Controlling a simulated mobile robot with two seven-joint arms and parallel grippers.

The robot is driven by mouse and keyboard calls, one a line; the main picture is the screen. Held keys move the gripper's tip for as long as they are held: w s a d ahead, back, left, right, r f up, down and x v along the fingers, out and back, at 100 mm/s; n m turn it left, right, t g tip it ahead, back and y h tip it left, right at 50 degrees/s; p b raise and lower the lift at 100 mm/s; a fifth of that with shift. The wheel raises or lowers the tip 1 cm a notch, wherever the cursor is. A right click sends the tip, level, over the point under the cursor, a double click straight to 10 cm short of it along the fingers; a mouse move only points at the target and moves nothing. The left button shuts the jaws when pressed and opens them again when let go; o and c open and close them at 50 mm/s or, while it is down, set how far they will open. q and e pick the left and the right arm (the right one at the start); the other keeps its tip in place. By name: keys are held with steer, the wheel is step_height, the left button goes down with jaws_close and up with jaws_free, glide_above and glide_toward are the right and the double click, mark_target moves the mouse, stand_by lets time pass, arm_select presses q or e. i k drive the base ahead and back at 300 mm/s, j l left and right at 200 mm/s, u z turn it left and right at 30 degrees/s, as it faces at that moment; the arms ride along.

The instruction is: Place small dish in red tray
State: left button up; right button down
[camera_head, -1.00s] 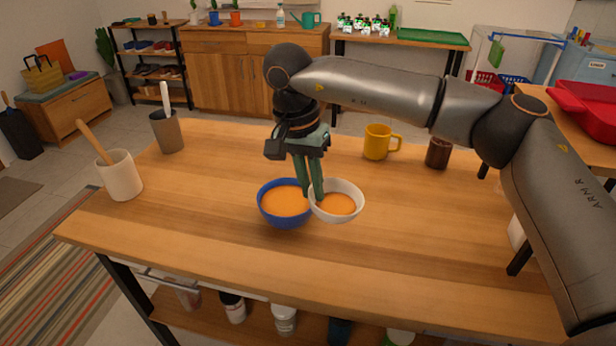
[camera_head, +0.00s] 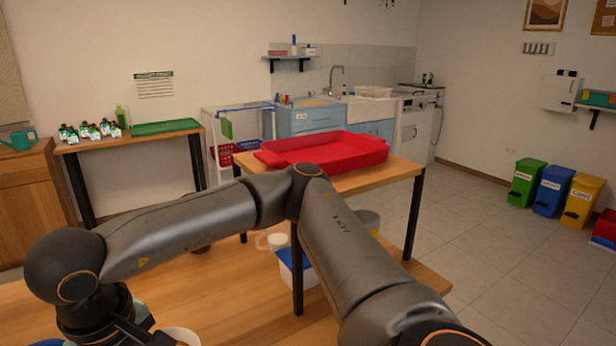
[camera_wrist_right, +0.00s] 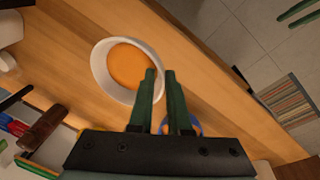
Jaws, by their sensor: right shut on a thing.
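The small white dish (camera_wrist_right: 101,66) with orange contents shows in the wrist view, with my right gripper (camera_wrist_right: 160,74) shut on its rim. Only part of the dish (camera_head: 181,335) shows at the bottom edge of the head view, where the fingertips are out of frame. I cannot tell whether the dish is lifted off the table. The red tray (camera_head: 325,152) lies on a raised wooden side table, beyond my right arm in the head view. Its visible interior is empty. My left gripper is not in view.
A blue bowl (camera_wrist_right: 195,127) is mostly hidden behind my gripper in the wrist view. The wooden table (camera_head: 245,300) lies below my arm. A yellow-white mug (camera_head: 272,241) and a blue-and-white box (camera_head: 290,268) are near the side table's leg (camera_head: 297,270).

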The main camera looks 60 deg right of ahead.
mark_target(334, 156)
steer(key=k+l, duration=0.15)
steer(key=l, duration=0.2)
steer(key=k+l, duration=0.15)
steer(key=l, duration=0.25)
steer(key=k+l+u, duration=0.1)
steer(key=l, duration=0.25)
steer(key=k+l, duration=0.4)
steer(key=l, duration=0.35)
steer(key=k+l, duration=0.15)
steer(key=l, duration=0.2)
steer(key=u, duration=0.05)
